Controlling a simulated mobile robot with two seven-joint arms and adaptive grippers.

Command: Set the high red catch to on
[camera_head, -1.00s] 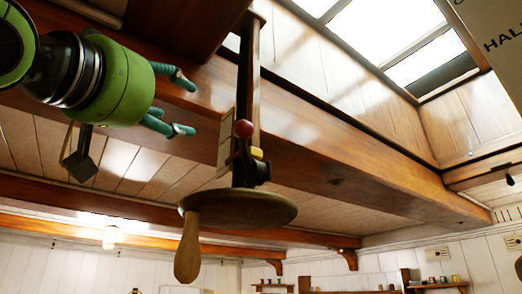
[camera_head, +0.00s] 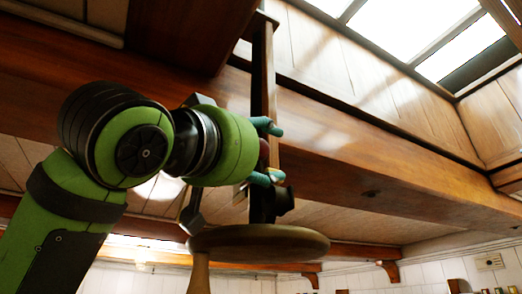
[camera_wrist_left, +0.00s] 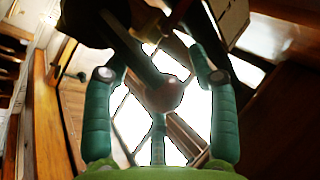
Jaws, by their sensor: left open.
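The red catch has a round red knob (camera_head: 264,152) on a lever at a dark upright post (camera_head: 264,75) hanging from the ceiling. In the head view the knob is mostly hidden by my left gripper (camera_head: 273,153). In the left wrist view the red knob (camera_wrist_left: 168,94) sits between the two teal fingers, at the end of a dark lever. My left gripper (camera_wrist_left: 160,76) is open, with a finger on each side of the knob and visible gaps between. My right gripper is out of view.
A round wooden disc (camera_head: 258,244) with a wooden handle (camera_head: 199,273) hangs just below the catch. A heavy wooden beam (camera_head: 370,165) runs behind it. A bright skylight (camera_head: 400,35) is at the upper right.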

